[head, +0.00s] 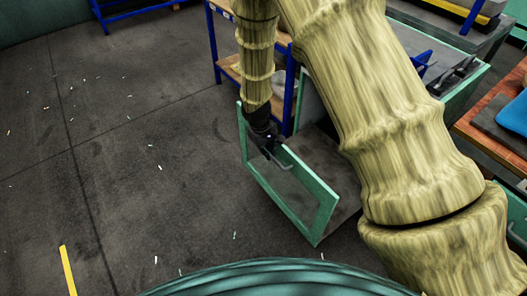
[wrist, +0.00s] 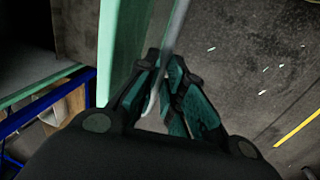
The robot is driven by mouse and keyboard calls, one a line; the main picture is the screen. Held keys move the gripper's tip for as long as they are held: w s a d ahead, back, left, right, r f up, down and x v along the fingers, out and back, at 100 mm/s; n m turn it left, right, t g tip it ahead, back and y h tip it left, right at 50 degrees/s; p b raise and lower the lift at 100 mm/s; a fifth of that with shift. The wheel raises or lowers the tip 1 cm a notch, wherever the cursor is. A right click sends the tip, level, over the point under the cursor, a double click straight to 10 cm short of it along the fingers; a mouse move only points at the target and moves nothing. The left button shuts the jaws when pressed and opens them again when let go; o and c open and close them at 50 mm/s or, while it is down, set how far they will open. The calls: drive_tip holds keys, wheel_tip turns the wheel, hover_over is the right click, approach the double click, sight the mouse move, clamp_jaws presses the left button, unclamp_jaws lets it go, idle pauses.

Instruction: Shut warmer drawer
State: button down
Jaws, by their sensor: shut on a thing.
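The warmer drawer (head: 327,200) is a green-framed front with a grey tray behind it, standing out from the warmer's body. My arm covers part of the drawer and the body behind it. A thin grey bar handle (wrist: 178,35) runs along the drawer's green front edge (wrist: 119,45) in the wrist view. My gripper (head: 270,150) is at the top of the drawer front. In the wrist view my gripper (wrist: 166,88) has its two dark fingers with teal pads closed around the handle.
A blue-legged bench (head: 216,45) with wooden shelves stands behind the drawer. A wooden-topped table (head: 490,130) with a blue item (head: 514,115) is at the right. Open dark floor (head: 120,180) with small scraps and a yellow stripe (head: 68,270) lies to the left.

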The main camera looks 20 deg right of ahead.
drive_tip(key=w+d+p, duration=0.1)
drive_tip(key=w+d, duration=0.3)
drive_tip(key=d, duration=0.6)
drive_tip(key=w+d+p, duration=0.1)
drive_tip(key=w+d, duration=0.2)
drive_tip(key=d, duration=0.8)
drive_tip(key=w+d+p, duration=0.2)
drive_tip(key=w+d, duration=0.2)
drive_tip(key=d, duration=0.7)
drive_tip(key=shift+w, duration=0.35)
drive_tip(key=shift+d+r, duration=0.15)
drive_tip(key=shift+d, duration=0.05)
drive_tip(key=c, duration=1.5)
unclamp_jaws()
drive_tip(key=shift+d, duration=0.1)
drive_tip(key=shift+a, duration=0.2)
drive_tip(key=r, duration=0.3)
drive_tip(key=a+r, duration=0.1)
drive_tip(key=r, duration=0.3)
drive_tip(key=a+r, duration=0.1)
drive_tip(key=r, duration=0.3)
drive_tip(key=shift+s+r, duration=0.2)
drive_tip(key=shift+s, duration=0.2)
